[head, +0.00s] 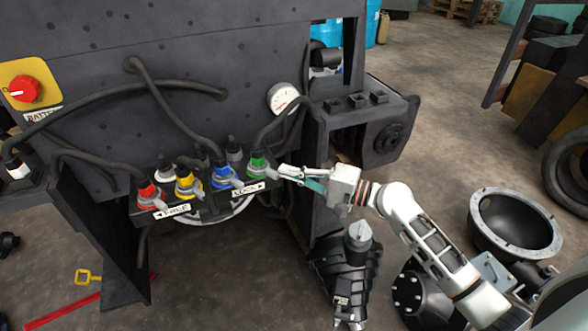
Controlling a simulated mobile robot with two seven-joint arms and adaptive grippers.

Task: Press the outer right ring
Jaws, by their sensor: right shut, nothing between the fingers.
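A row of four coloured connectors with grey rings sits on a dark ledge of the forklift: red (148,193), yellow (186,184), blue (222,174) and green (258,164). The green one is the outermost on the right, and its grey ring (265,172) shows at its lower right. My right gripper (283,171) reaches in from the right, fingers shut and empty. Its tips are just right of the green connector's ring; I cannot tell whether they touch it. My left gripper is not in view.
Black cables (160,103) loop above the connectors. A round gauge (284,98) and a black box (385,128) stand near my right arm. A red knob on a yellow plate (24,88) is at far left. A round metal housing (515,225) lies on the floor at right.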

